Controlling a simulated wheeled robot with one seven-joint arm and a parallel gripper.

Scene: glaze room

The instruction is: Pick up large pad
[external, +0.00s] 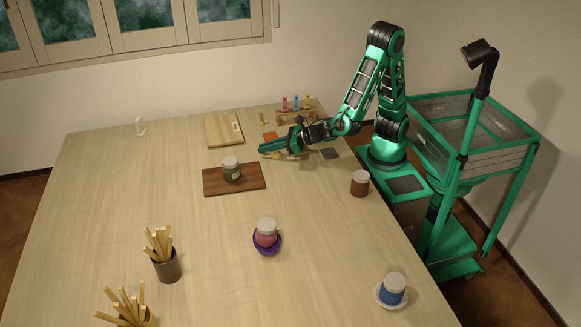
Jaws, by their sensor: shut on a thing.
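My gripper (268,150) reaches in from the right, low over the back right part of the table. It is shut on a small yellowish thing (277,156), which looks like a pad and is mostly hidden by the fingers. I cannot tell its full size or whether it touches the table. A flat dark grey pad (329,154) lies on the table to the right, under my arm. A flat orange pad (270,136) lies just behind my gripper.
A brown board (214,187) with a green jar (231,170) stands left and nearer. A light board (219,131) lies behind it. A rack of small bottles (298,116) stands at the back. A red-brown jar (360,184) is right. The table's middle left is clear.

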